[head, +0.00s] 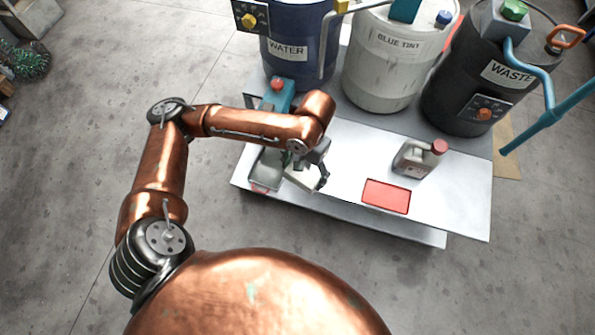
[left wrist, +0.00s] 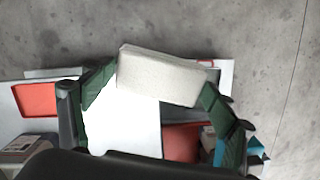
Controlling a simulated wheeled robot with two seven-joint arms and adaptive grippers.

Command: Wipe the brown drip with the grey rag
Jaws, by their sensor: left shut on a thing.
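My left gripper (head: 318,172) is low over the left part of the metal bench. It is shut on a pale, off-white block-like pad (head: 299,181). In the left wrist view the pad (left wrist: 165,76) sits between the two green fingers (left wrist: 160,92), with its long side across them. It looks like a thick folded cloth or a sponge; I cannot tell for sure that it is the grey rag. I see no brown drip in either view. My right gripper is not in view.
The bench (head: 345,160) holds a flat red tray (head: 387,196), a grey jug (head: 414,160) with a red cap, and a grey bin (head: 266,172) left of my gripper. WATER (head: 290,30), BLUE TINT (head: 385,65) and WASTE (head: 462,90) drums stand behind.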

